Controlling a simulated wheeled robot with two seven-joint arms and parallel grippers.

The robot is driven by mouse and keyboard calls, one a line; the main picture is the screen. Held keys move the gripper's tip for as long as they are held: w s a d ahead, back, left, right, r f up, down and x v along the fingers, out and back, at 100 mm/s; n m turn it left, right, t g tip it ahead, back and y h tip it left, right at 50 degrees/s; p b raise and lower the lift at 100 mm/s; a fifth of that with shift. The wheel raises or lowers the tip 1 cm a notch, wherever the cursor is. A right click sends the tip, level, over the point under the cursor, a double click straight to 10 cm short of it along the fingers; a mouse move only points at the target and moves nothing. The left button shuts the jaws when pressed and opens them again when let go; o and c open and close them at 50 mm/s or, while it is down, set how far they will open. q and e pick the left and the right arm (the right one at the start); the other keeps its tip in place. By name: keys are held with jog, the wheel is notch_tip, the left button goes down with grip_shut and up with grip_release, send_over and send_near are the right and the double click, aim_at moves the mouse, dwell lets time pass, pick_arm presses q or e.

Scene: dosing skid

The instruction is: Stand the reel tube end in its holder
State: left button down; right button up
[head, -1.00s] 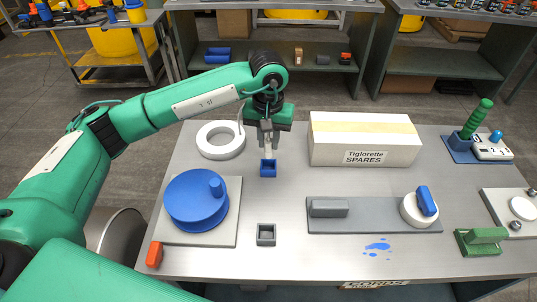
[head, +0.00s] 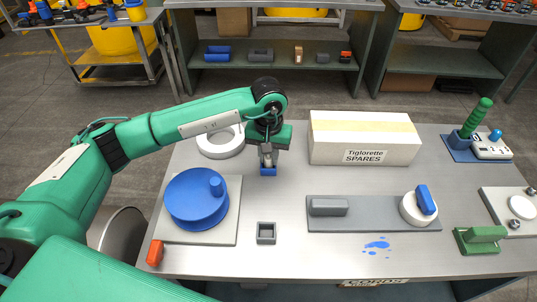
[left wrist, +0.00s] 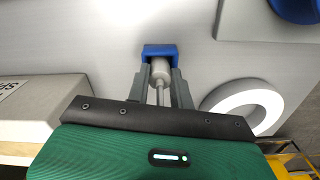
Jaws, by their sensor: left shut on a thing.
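My left gripper (head: 267,163) points down just above the small blue holder (head: 268,172). In the left wrist view its fingers (left wrist: 158,88) are shut on the pale, cylindrical tube end (left wrist: 160,70), which has a thinner stem toward the gripper. The tube end's far end meets the blue holder (left wrist: 160,50) and appears to be within its walls; how deep it sits is hidden. A second small holder, a grey square one (head: 266,234), stands open and empty nearer the table's front. My right gripper is not in view.
A white ring (head: 209,149) lies left of the gripper. A blue reel (head: 197,200) with a knob sits on a grey plate at left. A Tiglorette SPARES box (head: 364,138) stands close on the right. A grey board (head: 370,216) lies further right.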

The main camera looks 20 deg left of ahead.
pick_arm(q)
jog(key=c, duration=1.2)
grip_release()
jog(key=shift+c, duration=0.2)
jog(key=shift+r, duration=0.1)
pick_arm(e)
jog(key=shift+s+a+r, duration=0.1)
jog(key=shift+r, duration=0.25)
pick_arm(q)
jog(key=shift+r, duration=0.35)
notch_tip(320, 180, up, 11)
jog(key=b, duration=0.1)
jog(key=shift+r, duration=0.2)
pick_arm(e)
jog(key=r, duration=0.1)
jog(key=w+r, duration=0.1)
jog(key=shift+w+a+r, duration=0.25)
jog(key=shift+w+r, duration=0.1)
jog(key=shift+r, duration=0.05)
